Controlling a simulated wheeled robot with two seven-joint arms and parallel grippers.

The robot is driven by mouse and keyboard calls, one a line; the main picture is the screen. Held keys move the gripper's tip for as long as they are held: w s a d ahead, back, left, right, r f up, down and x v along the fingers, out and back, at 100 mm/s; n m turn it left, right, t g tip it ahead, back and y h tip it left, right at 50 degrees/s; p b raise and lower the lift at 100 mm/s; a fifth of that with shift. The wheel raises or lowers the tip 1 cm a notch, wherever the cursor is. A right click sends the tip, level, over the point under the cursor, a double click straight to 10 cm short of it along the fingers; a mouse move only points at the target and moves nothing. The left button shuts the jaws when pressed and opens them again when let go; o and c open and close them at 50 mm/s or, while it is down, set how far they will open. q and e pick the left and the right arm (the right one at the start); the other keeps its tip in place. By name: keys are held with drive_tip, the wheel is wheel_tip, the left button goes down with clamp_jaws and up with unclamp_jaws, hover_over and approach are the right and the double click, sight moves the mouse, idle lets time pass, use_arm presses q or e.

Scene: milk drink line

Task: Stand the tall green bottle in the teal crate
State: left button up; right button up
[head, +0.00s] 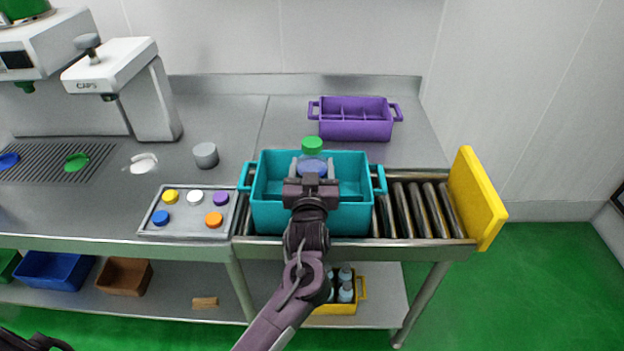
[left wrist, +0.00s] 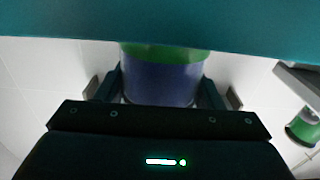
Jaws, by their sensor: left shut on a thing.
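The tall bottle has a green cap (head: 312,146) and a blue label; it looks upright. My left gripper (head: 311,180) is shut on the bottle, around its blue band (left wrist: 160,82) in the left wrist view. The teal crate (head: 270,218) stands on the roller conveyor, and the bottle is over or inside its middle. The crate's wall (left wrist: 160,22) crosses the top of the left wrist view and hides one end of the bottle. I cannot tell whether the bottle touches the crate floor. My right gripper is not in view.
A purple divided crate (head: 355,127) stands behind on the counter. A tray (head: 180,232) of coloured caps lies left of the teal crate, with a grey cylinder (head: 205,155) behind it. A yellow end plate (head: 474,200) closes the conveyor's right end. The rollers (head: 425,210) right of the crate are clear.

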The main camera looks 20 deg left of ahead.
use_arm(q)
wheel_tip(320, 180, down, 2)
drive_tip(key=shift+f+b, duration=0.2)
drive_tip(key=shift+b, duration=0.3)
drive_tip(key=o, duration=1.5)
drive_tip(key=shift+w+f, duration=0.1)
drive_tip(key=shift+f, duration=0.05)
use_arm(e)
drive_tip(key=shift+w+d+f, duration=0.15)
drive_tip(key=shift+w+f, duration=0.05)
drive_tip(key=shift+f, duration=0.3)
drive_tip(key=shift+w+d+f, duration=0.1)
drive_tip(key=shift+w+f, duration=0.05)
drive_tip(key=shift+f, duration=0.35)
use_arm(q)
drive_tip(key=b+v, duration=0.1)
drive_tip(key=v, duration=1.1)
drive_tip(key=shift+r+b, duration=0.25)
drive_tip(key=shift+b, duration=0.15)
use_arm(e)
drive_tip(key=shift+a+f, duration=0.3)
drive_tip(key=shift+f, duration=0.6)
